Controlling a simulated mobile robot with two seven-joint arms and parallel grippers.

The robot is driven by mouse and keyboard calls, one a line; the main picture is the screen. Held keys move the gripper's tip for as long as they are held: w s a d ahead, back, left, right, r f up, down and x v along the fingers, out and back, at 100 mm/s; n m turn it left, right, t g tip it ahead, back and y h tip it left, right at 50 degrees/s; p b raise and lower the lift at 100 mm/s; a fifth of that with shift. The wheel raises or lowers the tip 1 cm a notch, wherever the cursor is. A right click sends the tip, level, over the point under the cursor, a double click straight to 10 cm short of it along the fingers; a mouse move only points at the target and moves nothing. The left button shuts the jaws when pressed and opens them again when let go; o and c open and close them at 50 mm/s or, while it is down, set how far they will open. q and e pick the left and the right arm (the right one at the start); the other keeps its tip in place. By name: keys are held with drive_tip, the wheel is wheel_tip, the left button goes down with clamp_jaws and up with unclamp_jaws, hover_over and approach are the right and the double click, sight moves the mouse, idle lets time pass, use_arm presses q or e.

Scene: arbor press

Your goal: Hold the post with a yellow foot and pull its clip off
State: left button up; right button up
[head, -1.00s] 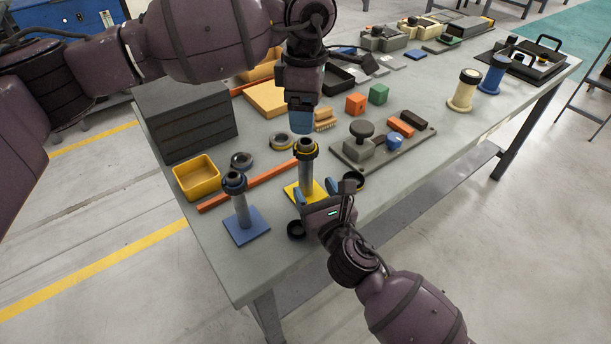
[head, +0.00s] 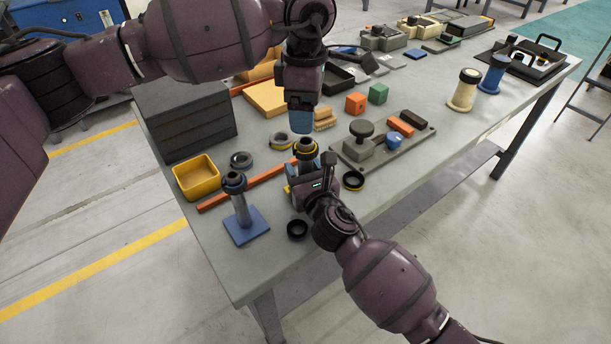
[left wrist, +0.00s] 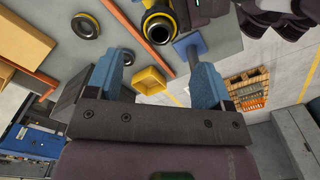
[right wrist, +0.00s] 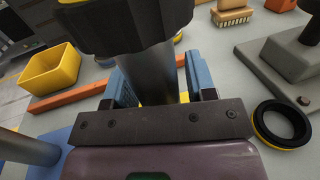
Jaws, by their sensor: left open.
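The post with a yellow foot stands upright near the table's front edge. A dark clip with yellow (head: 306,149) sits around its top; it also shows in the left wrist view (left wrist: 160,27). In the right wrist view the grey shaft (right wrist: 150,72) stands between my right gripper's blue fingers, with some yellow foot (right wrist: 150,98) below. My right gripper (head: 308,178) is low around the shaft; whether both fingers press on it is unclear. My left gripper (head: 300,128) is open and empty, pointing down just above and behind the clip.
A blue-footed post (head: 241,205) stands to the left, a yellow bin (head: 197,177) behind it. An orange bar (head: 245,187) lies between. Black rings (head: 297,229) and (head: 353,181) lie nearby. A grey fixture plate (head: 385,148) is at right.

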clamp_jaws()
use_arm(q)
drive_tip(key=shift+o, duration=0.9)
drive_tip(key=shift+a+f, duration=0.1)
drive_tip(key=shift+f, duration=0.1)
drive_tip(key=a+h, duration=0.1)
drive_tip(key=a, duration=0.2)
drive_tip(key=m+g+h, duration=0.1)
drive_tip(key=m+h, duration=0.1)
drive_tip(key=h, duration=0.1)
approach(303, 140)
drive_tip(key=x, duration=1)
drive_tip(key=shift+d+f, duration=0.1)
drive_tip(key=shift+f, duration=0.05)
drive_tip(key=c, duration=1.1)
